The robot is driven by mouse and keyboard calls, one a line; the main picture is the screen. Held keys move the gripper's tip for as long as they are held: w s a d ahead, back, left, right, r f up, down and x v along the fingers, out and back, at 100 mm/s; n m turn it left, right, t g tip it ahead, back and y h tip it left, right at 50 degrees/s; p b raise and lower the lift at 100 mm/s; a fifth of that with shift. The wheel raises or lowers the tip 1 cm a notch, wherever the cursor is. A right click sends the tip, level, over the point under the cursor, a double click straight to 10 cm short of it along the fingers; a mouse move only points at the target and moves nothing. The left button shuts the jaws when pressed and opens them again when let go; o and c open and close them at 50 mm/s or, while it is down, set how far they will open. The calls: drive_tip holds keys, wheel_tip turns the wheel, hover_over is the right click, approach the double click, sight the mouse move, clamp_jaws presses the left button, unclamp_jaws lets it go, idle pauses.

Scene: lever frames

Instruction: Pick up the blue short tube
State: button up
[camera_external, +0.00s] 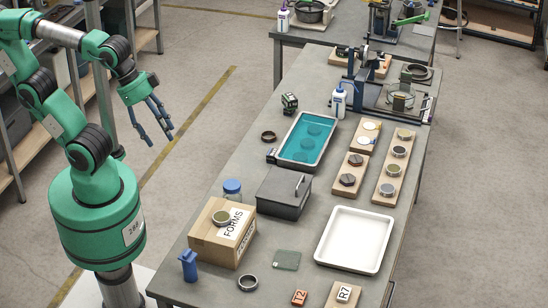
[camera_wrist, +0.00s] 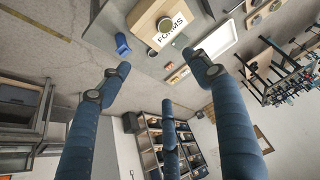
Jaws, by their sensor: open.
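A small upright blue piece (camera_external: 188,267), which looks like the blue short tube, stands at the near left corner of the grey workbench (camera_external: 218,282). It also shows in the wrist view (camera_wrist: 122,45), above the left finger and beside the cardboard box. My gripper (camera_external: 160,124) has blue fingers, spread wide with nothing between them. It hangs in the air left of the bench, over the floor and well apart from the blue piece. In the wrist view my gripper (camera_wrist: 160,80) is large in front, its fingers pointing toward the bench's edge.
A cardboard box (camera_external: 208,245) marked FORMS, with a round tin (camera_external: 221,217) on top, stands close to the blue piece. Behind it are a blue-lidded jar (camera_external: 232,190) and a dark grey box (camera_external: 284,193). A metal ring (camera_external: 248,283) and a white tray (camera_external: 355,240) lie to the right.

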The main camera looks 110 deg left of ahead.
drive_tip(key=shift+c, duration=0.9)
drive_tip(key=w+d+f+g, duration=0.2)
drive_tip(key=w+d+f, duration=0.2)
drive_tip(key=f, duration=0.4)
drive_tip(key=w+d+f+g+p, duration=0.1)
drive_tip(key=w+d+f, duration=0.3)
drive_tip(key=f, duration=0.4)
drive_tip(key=w+d+f+m+g, duration=0.1)
drive_tip(key=w+d+f+g, duration=0.1)
drive_tip(key=w+d+f, duration=0.2)
drive_tip(key=shift+w+d+f+g, duration=0.1)
drive_tip(key=shift+d+f, duration=0.2)
drive_tip(key=shift+f, duration=0.4)
drive_tip(key=shift+d+f+g, duration=0.1)
drive_tip(key=shift+d+f, duration=0.25)
drive_tip(key=shift+f, duration=0.4)
drive_tip(key=shift+w+d+f+g, duration=0.1)
drive_tip(key=shift+d+f, duration=0.2)
drive_tip(key=shift+f, duration=0.4)
drive_tip(key=shift+d+f+p, duration=0.15)
drive_tip(key=shift+f+p, duration=0.15)
drive_tip(key=shift+f, duration=0.05)
